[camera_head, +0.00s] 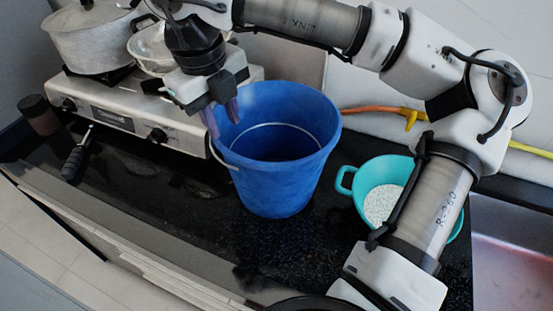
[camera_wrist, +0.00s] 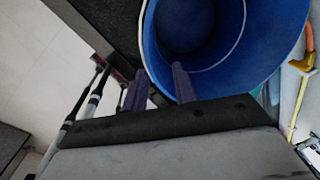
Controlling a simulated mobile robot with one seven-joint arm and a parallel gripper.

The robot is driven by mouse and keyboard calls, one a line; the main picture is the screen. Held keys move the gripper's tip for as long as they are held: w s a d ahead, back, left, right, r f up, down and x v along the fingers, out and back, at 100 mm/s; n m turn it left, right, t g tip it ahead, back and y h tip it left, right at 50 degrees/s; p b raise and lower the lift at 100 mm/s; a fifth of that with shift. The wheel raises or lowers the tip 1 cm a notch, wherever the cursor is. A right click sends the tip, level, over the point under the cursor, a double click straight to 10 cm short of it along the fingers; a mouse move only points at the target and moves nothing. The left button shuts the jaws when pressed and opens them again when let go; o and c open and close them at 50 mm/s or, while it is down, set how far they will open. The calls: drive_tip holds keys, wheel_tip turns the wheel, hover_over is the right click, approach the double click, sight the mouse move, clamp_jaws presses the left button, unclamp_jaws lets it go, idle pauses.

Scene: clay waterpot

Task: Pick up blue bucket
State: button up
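The blue bucket (camera_head: 285,180) stands upright on the black counter, its thin handle lying down around the opening. My gripper (camera_head: 222,126) is at the bucket's left rim, pointing down, with its two purple fingers apart. In the wrist view, my gripper (camera_wrist: 158,72) has the left finger outside the bucket (camera_wrist: 215,75) and the right finger over its opening. The bucket's rim passes between the fingers. I cannot tell whether either finger touches the wall. The bucket looks empty.
A turquoise colander (camera_head: 375,172) with white grains stands right of the bucket, partly behind my arm.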

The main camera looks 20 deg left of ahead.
hover_over(234, 166)
drive_tip(key=f, duration=0.6)
drive_tip(key=shift+w+a+p, duration=0.1)
drive_tip(key=shift+a+p, duration=0.1)
drive_tip(key=shift+p, duration=0.2)
drive_tip(key=f, duration=0.1)
drive_tip(key=f+p, duration=0.2)
drive_tip(key=f, duration=0.1)
drive_tip(key=shift+s+d, duration=0.2)
drive_tip(key=shift+d, duration=0.05)
drive_tip(key=shift+f, duration=0.7)
clamp_jaws()
drive_tip(key=shift+w, duration=0.1)
